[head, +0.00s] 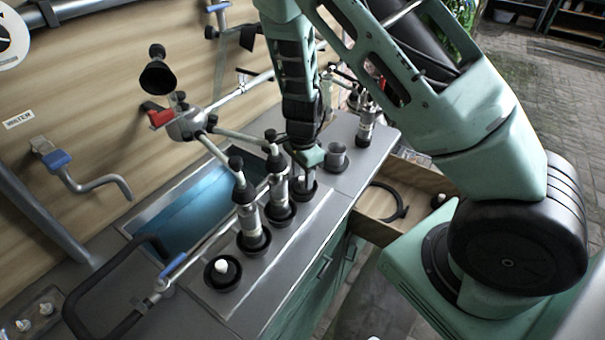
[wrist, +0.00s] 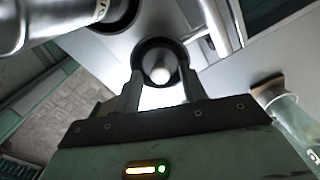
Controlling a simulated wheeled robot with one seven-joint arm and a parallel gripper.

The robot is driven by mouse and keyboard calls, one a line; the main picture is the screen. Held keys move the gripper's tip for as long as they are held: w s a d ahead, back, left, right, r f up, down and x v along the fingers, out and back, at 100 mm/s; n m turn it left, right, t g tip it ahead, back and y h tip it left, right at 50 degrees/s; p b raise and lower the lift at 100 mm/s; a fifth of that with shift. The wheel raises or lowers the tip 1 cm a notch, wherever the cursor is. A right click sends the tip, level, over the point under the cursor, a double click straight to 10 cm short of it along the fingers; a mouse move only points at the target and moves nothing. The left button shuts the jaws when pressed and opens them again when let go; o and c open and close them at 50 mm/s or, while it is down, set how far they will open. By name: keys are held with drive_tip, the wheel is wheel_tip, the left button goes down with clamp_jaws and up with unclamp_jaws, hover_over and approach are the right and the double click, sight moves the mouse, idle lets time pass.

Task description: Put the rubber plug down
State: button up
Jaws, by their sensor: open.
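My gripper (head: 305,184) reaches straight down to the row of dark round holders on the steel counter. In the wrist view my gripper (wrist: 160,82) is open, with one finger on each side of a pale rounded knob in a dark ring, which looks like the rubber plug (wrist: 158,66). The knob sits low in its ring; I cannot tell whether either finger touches it. In the head view my gripper hides most of that spot. A similar white knob on a black round base (head: 222,267) sits in the nearest holder of the row.
Upright metal teat cups (head: 250,218) stand in the holders close beside my gripper. A blue basin (head: 195,215) lies left of the row. An open drawer (head: 372,203) holds a black hose.

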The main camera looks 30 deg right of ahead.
sight(303, 178)
wheel_tip(303, 178, up, 12)
idle(0.4)
idle(0.4)
